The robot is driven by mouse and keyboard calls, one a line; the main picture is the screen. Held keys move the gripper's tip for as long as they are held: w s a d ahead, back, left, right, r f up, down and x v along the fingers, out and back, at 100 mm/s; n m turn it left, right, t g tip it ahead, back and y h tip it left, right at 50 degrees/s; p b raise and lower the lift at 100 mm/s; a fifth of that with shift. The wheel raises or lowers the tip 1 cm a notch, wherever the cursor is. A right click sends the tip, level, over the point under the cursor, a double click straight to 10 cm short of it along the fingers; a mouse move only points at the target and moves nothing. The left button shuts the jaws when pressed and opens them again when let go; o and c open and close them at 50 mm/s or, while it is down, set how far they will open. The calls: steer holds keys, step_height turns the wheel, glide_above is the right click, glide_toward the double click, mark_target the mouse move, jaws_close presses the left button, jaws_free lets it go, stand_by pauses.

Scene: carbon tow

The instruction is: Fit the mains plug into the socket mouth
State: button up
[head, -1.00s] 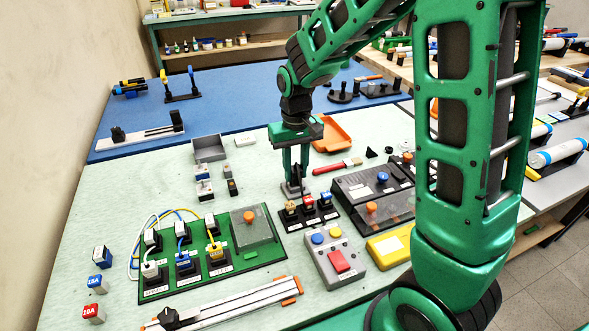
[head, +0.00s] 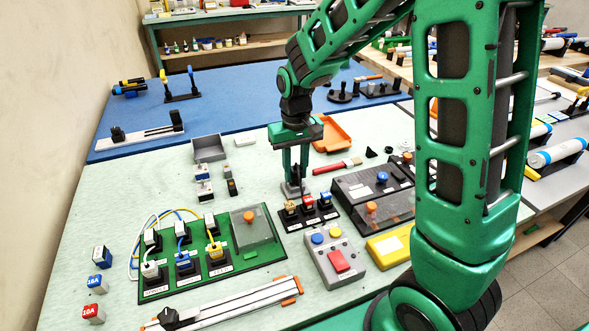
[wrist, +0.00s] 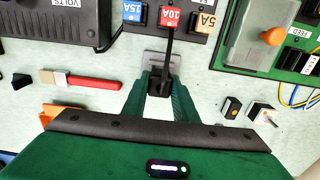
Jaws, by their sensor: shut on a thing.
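My gripper (head: 295,178) points down at the middle of the pale green bench; it also shows in the wrist view (wrist: 159,92). Its fingers are shut on a black piece, which I take as the mains plug (wrist: 159,80). A thin black length runs from it up the wrist picture towards the red 10A block. A grey plate (wrist: 152,58), perhaps the socket, lies at the fingertips; it also shows in the head view (head: 290,192). The plug covers the plate's middle, so the mouth is hidden and I cannot tell whether the plug is in it.
A black holder with blue, red and tan fuse blocks (head: 308,208) stands close in front of the gripper. A dark switch box (head: 360,190) is to the right, a green wired board (head: 215,265) to the left. A red-handled brush (head: 337,166) and orange tray (head: 333,133) lie behind.

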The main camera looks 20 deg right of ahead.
steer(key=shift+f, duration=0.75)
steer(key=o, duration=1.1)
step_height(320, 180, up, 11)
steer(key=shift+w+f, duration=0.1)
steer(key=shift+f, duration=0.1)
steer(key=s+d+r+m, duration=0.2)
steer(key=s+d+m, duration=0.1)
steer(key=s+d, duration=1.05)
steer(key=s+d+m, duration=0.1)
steer(key=s, duration=0.4)
steer(key=s+d+f+m, duration=0.1)
steer(key=s, duration=0.4)
steer(key=s+d+m, duration=0.1)
steer(key=s+d, duration=0.1)
steer(key=s, duration=0.3)
steer(key=shift+f, duration=0.35)
